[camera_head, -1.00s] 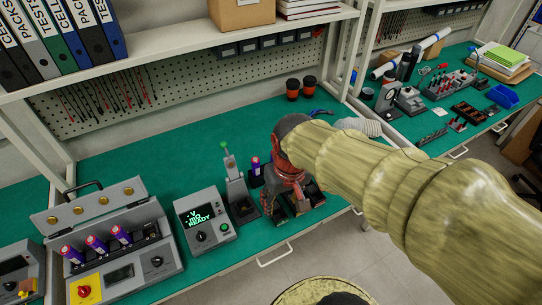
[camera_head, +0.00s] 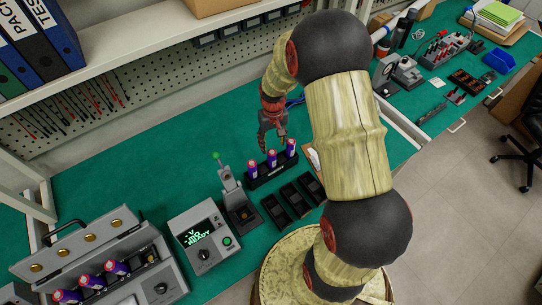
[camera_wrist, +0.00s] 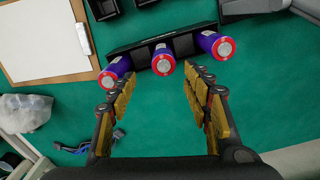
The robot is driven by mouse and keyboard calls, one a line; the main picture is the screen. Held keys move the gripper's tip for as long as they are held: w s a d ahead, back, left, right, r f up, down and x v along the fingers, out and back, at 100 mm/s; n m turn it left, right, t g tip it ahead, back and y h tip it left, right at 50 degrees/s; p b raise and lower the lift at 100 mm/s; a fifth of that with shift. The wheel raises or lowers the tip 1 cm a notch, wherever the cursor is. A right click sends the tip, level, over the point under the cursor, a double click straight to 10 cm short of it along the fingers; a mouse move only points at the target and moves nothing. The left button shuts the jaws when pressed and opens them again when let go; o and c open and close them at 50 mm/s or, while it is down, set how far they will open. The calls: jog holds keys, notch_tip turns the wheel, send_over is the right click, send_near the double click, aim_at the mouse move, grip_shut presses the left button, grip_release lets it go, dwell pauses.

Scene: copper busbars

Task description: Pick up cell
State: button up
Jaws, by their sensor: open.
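Three purple cells with red-ringed tops stand in a black rack on the green bench: a left cell (camera_head: 253,168), a middle cell (camera_head: 271,159) and a right cell (camera_head: 291,147). The black rack (camera_head: 262,182) also shows in the wrist view (camera_wrist: 185,45). My gripper (camera_head: 265,145) is open and empty, behind and above the rack. In the wrist view, its fingers (camera_wrist: 162,85) are spread, with the middle cell (camera_wrist: 163,60) just ahead of the gap between them. More cells (camera_head: 91,281) sit in the grey charger-like box (camera_head: 150,262) at the left.
A black tray with compartments (camera_head: 272,208) lies in front of the rack. A lever stand (camera_head: 240,208) and a grey meter reading READY (camera_head: 205,238) stand left of it. A clipboard (camera_wrist: 40,45) lies close by. The shelf (camera_head: 170,38) overhangs the bench's back.

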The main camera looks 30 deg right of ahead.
aim_at(272, 151)
notch_tip(272, 151, down, 2)
jog(key=shift+s+a+f, duration=0.1)
jog(key=shift+a+f, duration=0.1)
jog(key=shift+f, duration=0.4)
notch_tip(272, 151, down, 4)
jog(key=shift+s+a+r+b, duration=0.1)
jog(key=shift+a+b, duration=0.05)
jog(key=shift+b, duration=0.3)
jog(key=shift+c, duration=0.4)
jog(key=c, duration=1.1)
grip_shut()
